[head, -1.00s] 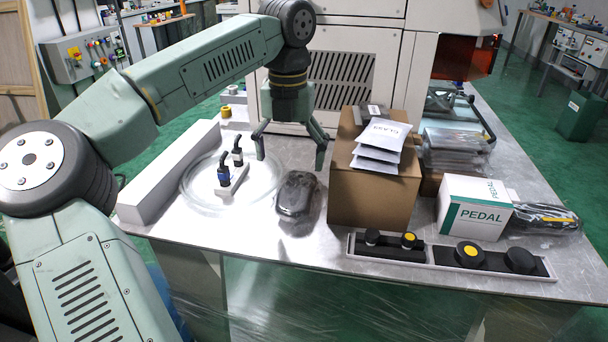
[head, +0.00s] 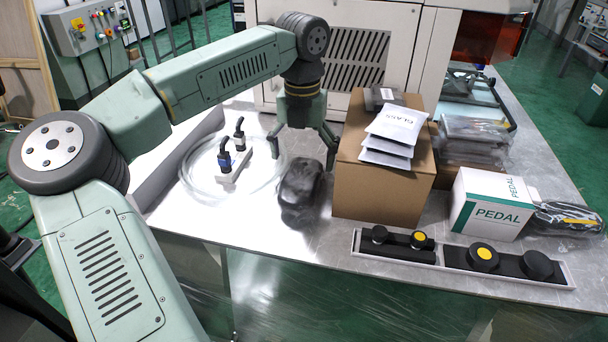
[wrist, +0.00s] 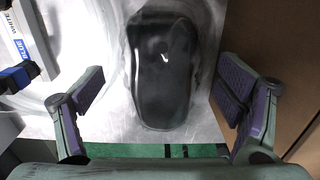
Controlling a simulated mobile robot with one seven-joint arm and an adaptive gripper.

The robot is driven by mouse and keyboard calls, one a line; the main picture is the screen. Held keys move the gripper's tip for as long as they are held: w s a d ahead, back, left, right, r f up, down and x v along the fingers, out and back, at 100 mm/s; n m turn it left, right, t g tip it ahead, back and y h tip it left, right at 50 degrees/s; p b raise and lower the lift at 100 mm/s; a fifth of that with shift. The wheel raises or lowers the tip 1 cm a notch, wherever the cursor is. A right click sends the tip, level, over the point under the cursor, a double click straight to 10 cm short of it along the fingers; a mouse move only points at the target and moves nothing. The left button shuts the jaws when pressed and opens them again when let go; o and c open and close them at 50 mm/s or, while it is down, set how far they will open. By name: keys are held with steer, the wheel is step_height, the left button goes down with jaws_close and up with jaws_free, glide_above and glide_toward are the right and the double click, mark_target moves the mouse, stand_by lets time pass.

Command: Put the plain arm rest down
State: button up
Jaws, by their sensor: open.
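The plain arm rest (head: 300,196) is a dark pad in a clear wrap. It lies on the metal table, between the coiled clear hose and the brown box. In the wrist view the arm rest (wrist: 163,72) fills the middle, with its long side running up the picture. My gripper (head: 304,160) is open and empty, pointing down above the far part of the pad. In the wrist view the spread fingers (wrist: 163,98) stand on either side of the pad, clear of it. The exact height of the fingertips above the table cannot be told.
A brown box (head: 380,190) with white packets on top stands close at the right.

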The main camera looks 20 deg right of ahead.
mark_target(304, 168)
steer(key=f, duration=0.2)
steer(key=f+p, duration=0.1)
steer(key=f, duration=0.1)
steer(key=shift+w+d+f, duration=0.15)
steer(key=shift+d, duration=0.05)
steer(key=shift+c, duration=0.6)
steer(key=c, duration=1.5)
